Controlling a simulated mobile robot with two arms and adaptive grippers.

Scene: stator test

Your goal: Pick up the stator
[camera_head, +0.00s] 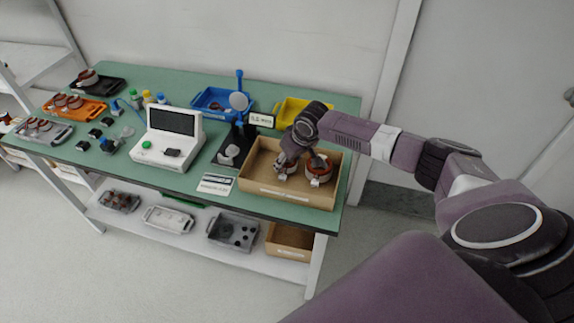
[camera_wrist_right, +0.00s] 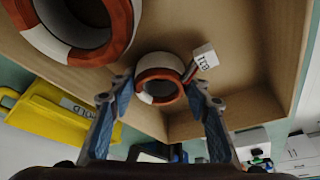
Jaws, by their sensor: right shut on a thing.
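My right gripper (camera_head: 287,160) reaches down into the cardboard box (camera_head: 263,187) at the right end of the green table. It is shut on a stator (camera_head: 283,171), a red-brown and white ring. In the right wrist view this stator (camera_wrist_right: 159,73) sits between the two blue fingertips (camera_wrist_right: 160,84), with a white connector (camera_wrist_right: 206,56) on a short lead beside it. A second stator (camera_head: 319,170) lies in the box to the right; it shows large at upper left in the wrist view (camera_wrist_right: 113,45). My left gripper is out of view.
Behind the box are a yellow tray (camera_head: 284,115) and a blue tray (camera_head: 206,99). A white tester (camera_head: 160,150) and a black stand (camera_head: 230,150) are left of it. Several stators lie on an orange tray (camera_head: 90,111) and other trays at far left.

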